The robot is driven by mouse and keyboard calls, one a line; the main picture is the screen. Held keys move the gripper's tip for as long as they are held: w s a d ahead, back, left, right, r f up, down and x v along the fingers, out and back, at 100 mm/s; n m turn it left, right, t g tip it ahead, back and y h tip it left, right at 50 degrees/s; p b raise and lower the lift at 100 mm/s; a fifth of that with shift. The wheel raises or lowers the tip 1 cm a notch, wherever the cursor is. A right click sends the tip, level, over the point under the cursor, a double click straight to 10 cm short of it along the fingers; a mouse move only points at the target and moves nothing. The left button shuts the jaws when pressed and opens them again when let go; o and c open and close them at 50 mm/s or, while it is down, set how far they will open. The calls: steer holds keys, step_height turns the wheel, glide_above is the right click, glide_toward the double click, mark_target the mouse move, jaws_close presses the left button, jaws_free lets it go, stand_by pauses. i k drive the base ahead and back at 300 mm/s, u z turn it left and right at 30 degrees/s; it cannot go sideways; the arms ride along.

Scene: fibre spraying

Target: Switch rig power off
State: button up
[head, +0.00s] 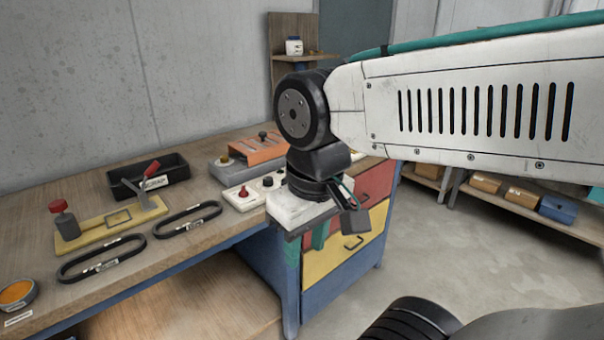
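A low white control box (232,201) lies on the workbench, with a red knob (244,192) and a black knob (268,181) on top. Its right part is hidden behind my arm. I cannot read which control is the rig power. My gripper (322,238) hangs at the bench's right front corner, right of and nearer than the white box, apart from the red knob. Its fingertips are partly hidden, so its opening is unclear.
A black scrap bin (122,183), a yellow board (92,233) with a red-topped tool and two black oval rings (187,219) lie to the left. An orange-filled tin (17,294) sits at the front left. Red and yellow drawers (335,262) are below my gripper.

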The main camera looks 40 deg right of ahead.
mark_target(243, 194)
steer(key=z, duration=0.85)
steer(key=k, duration=0.6)
steer(key=z, duration=0.25)
steer(key=i, duration=1.55)
steer(key=u, duration=0.55)
